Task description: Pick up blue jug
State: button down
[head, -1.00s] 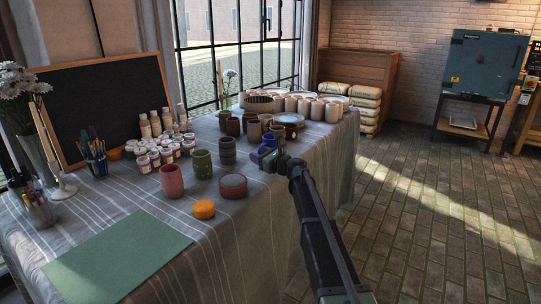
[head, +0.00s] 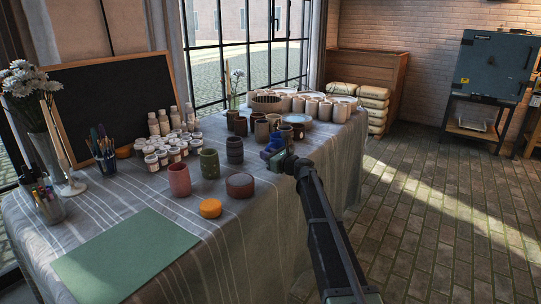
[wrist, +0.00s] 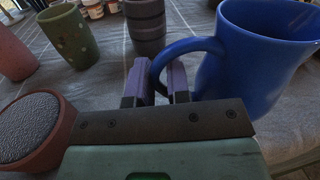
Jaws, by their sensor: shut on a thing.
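The blue jug (wrist: 258,62) stands large and upright at the right of the wrist view, its handle toward my gripper. My gripper (wrist: 160,82) is shut on the jug's handle, with one purple finger on each side of it. In the head view the jug (head: 272,147) is a small blue shape near the table's right edge, partly hidden by my gripper (head: 277,156). The jug's base is partly hidden behind the gripper, and I cannot tell whether it touches the cloth.
A dark red round pot (head: 240,186), a green cup (head: 209,164), a pink cup (head: 179,180) and a dark ribbed cup (head: 235,150) stand left of the jug. Several brown cups and a plate (head: 296,118) are behind. A green mat (head: 125,255) lies at front left.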

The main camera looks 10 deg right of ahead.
jog(key=shift+r, duration=0.2)
notch_tip(320, 180, up, 20)
jog(key=p, duration=1.9)
jog(key=shift+f+p, duration=0.2)
jog(key=shift+p, duration=0.2)
